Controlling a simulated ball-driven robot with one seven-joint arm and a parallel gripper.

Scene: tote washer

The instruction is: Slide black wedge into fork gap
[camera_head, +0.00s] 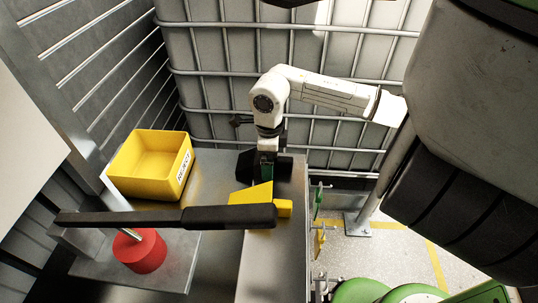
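My gripper (266,158) points down at the end of my white arm, over the far part of the grey metal counter. Its fingertips are small and dark, so I cannot tell whether they are open or shut. A black angular piece (246,167) shows beside and behind the gripper; it may be the black wedge, and I cannot tell if it is held. A small green part (267,173) is at the gripper's lower end. A yellow block (252,194) with a slanted edge lies just nearer. No fork gap can be made out clearly; the black bar hides part of the yellow block.
A long black-handled bar (165,217) crosses the foreground above a red round part (140,252). A yellow labelled bin (150,165) stands at left on the counter (215,165). A wire-caged tank (220,100) is close behind. Green and yellow valve handles (319,222) are right of the counter.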

